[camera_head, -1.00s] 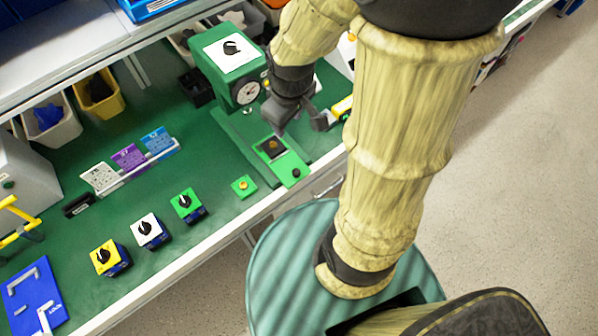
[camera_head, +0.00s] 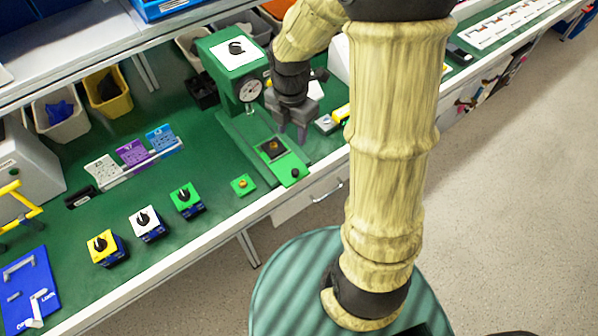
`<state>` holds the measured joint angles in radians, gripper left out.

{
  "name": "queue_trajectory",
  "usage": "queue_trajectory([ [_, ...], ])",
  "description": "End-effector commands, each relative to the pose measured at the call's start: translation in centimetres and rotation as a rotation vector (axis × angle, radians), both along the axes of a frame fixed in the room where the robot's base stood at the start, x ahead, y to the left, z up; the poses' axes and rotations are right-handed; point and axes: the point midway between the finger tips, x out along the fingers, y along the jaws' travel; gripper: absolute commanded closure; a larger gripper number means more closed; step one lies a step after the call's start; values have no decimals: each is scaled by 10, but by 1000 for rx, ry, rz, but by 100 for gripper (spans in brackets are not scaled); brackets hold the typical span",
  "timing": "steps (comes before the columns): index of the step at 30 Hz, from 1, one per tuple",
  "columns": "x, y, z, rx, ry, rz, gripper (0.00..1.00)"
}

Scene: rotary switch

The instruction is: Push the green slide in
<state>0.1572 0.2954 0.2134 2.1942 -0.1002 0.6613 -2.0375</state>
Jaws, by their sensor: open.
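The green slide (camera_head: 289,167) sticks out at the front of the green press-like machine (camera_head: 228,66). It carries a dark square with an orange part (camera_head: 272,149) in it and has a small black knob (camera_head: 295,173) near its front end. My gripper (camera_head: 294,138) is open and empty, fingers pointing down, above and just right of the slide. It seems apart from the slide, though its exact height is hard to tell. The back of the slide's track is partly hidden under the machine head.
A small green block with an orange button (camera_head: 243,184) sits left of the slide. Green (camera_head: 186,199), white (camera_head: 147,222) and yellow (camera_head: 105,247) rotary switches stand along the front of the bench. A grey and yellow item (camera_head: 326,123) lies right of my gripper.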

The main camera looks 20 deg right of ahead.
Motion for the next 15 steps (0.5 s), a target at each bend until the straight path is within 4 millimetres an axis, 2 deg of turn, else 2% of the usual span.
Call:
queue_trajectory([
  [9,0,-7,-2,0,0,-19,57],
  [15,-1,-7,-19,0,4,-19,57],
])
